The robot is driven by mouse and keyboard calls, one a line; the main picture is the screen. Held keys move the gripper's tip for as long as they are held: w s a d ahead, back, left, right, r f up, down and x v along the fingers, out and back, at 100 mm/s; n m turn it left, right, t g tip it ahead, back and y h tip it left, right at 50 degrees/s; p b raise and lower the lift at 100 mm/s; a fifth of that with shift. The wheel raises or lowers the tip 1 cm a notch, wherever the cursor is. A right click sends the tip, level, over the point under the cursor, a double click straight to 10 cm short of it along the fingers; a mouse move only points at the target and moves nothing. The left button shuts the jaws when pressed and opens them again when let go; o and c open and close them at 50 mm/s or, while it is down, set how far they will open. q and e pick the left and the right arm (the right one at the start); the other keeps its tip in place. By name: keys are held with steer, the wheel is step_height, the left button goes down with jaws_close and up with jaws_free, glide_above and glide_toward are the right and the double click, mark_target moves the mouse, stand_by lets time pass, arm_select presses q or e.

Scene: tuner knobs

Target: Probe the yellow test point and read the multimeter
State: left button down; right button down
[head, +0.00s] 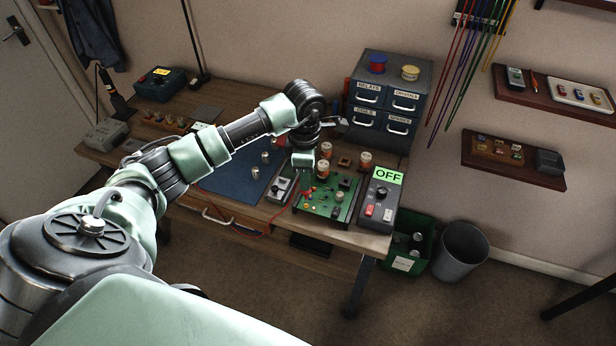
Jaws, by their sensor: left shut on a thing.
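The grey multimeter (377,210) stands at the table's right end; its green display (387,176) reads OFF. A green circuit board (322,207) with small parts and knobs lies just left of it. The yellow test point is too small to tell apart. My left gripper (303,172) points down over the board's back left part. It is shut on a probe, mostly hidden by the gripper; a thin red lead runs from there over the table's front edge. Whether the tip touches the board cannot be told. My right gripper is not in view.
A blue mat (232,178) with metal knobs lies left of the board, partly behind my arm. A small grey box (282,189) sits between them. Several capped jars stand behind the board. A drawer cabinet (388,100) stands at the back. A green crate (411,246) is on the floor.

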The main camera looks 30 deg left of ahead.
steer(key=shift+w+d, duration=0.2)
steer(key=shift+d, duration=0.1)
arm_select(q)
steer(key=shift+f+b, duration=0.3)
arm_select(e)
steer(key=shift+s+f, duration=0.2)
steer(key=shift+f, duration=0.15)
arm_select(q)
steer(key=shift+r, duration=0.1)
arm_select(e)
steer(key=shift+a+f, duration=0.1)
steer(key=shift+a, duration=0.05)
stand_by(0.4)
arm_select(q)
steer(key=shift+b, duration=0.55)
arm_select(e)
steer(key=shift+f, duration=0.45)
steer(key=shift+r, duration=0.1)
